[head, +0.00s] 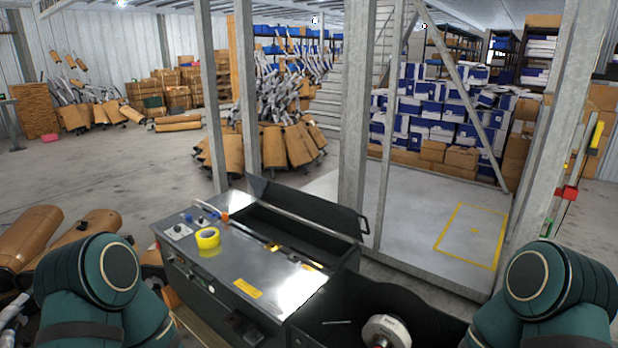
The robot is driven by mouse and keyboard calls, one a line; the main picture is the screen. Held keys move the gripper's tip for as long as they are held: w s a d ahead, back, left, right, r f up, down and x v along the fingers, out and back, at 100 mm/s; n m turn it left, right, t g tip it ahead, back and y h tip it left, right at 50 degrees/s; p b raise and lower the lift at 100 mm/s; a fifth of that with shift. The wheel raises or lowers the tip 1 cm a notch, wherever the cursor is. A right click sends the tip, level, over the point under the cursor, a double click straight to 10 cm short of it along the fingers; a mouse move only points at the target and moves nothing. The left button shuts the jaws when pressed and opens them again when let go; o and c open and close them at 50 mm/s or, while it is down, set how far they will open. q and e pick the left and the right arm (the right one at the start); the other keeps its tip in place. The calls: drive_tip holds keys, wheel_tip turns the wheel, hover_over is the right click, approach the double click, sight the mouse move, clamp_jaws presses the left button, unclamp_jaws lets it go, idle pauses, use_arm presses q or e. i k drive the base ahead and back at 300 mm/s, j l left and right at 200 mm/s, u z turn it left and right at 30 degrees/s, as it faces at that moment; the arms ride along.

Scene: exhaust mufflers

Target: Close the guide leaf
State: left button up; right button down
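A steel-topped machine (218,276) stands in front of me. A dark leaf (300,205), which looks like the guide leaf, stands raised and tilted along the machine's far edge. A dark handle (365,224) shows at its right end. A long dark opening lies in front of the leaf. My two green arms show at the lower left and lower right, but neither gripper is in the picture. Nothing of mine is seen touching the leaf.
A yellow tape roll (208,238) sits on the machine top. A dark unit with a pale reel (386,331) is at the lower right. Steel posts (355,130) rise close behind the machine. Wrapped mufflers (90,232) lie at left. Floor beyond is partly clear.

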sight(339, 218)
drive_tip(key=i+j, duration=0.1)
drive_tip(key=j, duration=0.25)
drive_tip(key=i+j+z, duration=0.1)
drive_tip(key=j, duration=0.3)
drive_tip(key=i+j+z, duration=0.1)
drive_tip(key=j, duration=0.25)
drive_tip(key=i+j, duration=0.15)
drive_tip(key=j, duration=0.25)
drive_tip(key=i+j+z, duration=0.1)
drive_tip(key=j, duration=0.3)
drive_tip(key=i+j, duration=0.15)
drive_tip(key=j, duration=0.15)
drive_tip(key=i+j+z, duration=0.1)
drive_tip(key=j, duration=0.2)
drive_tip(key=i+j, duration=0.1)
drive_tip(key=j, duration=0.25)
drive_tip(key=i+j, duration=0.2)
drive_tip(key=i+j+z, duration=0.15)
drive_tip(key=j, duration=0.2)
drive_tip(key=i+j, duration=0.2)
drive_tip(key=j, duration=0.15)
